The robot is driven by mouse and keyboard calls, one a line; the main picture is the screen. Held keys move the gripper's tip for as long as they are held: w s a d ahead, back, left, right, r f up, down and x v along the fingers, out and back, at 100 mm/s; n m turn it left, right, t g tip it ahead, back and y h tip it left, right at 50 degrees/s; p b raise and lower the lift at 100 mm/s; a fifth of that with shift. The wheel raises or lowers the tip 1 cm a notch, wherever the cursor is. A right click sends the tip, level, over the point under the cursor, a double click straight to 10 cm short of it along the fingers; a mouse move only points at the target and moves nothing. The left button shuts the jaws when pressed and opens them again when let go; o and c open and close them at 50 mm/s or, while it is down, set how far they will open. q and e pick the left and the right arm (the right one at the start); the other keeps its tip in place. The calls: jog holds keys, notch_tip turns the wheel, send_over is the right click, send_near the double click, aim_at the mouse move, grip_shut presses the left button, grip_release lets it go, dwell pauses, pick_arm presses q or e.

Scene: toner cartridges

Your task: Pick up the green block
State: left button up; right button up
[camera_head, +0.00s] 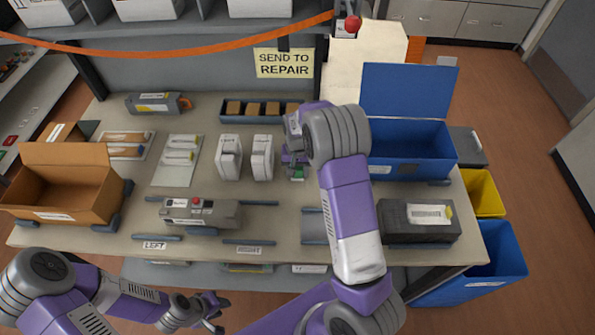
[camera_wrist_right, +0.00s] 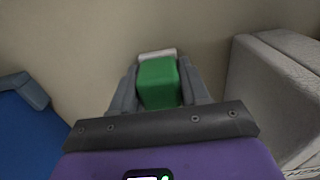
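The green block (camera_wrist_right: 160,84) is between the two fingers of my right gripper (camera_wrist_right: 160,75) in the right wrist view. The fingers press close on both its sides. A small pale piece (camera_wrist_right: 157,54) shows at its far end. In the head view only a bit of the green block (camera_head: 297,173) shows under my right gripper (camera_head: 296,172), right of the white cartons. I cannot tell whether it still touches the table. My left gripper (camera_head: 213,312) hangs low before the table's front edge, with no object seen in it; its fingers are too small to read.
White cartons (camera_head: 229,158) stand close left of my right gripper. An open blue bin (camera_head: 412,163) is at the right and an open cardboard box (camera_head: 62,205) at the left. Toner cartridges (camera_head: 199,212) (camera_head: 418,222) lie along the front. A dark tray (camera_head: 233,119) of brown blocks is behind.

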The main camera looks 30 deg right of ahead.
jog(key=c, duration=0.3)
jog(key=shift+r, duration=0.1)
notch_tip(320, 180, up, 10)
jog(key=shift+f+p, duration=0.1)
jog(key=shift+p, duration=0.95)
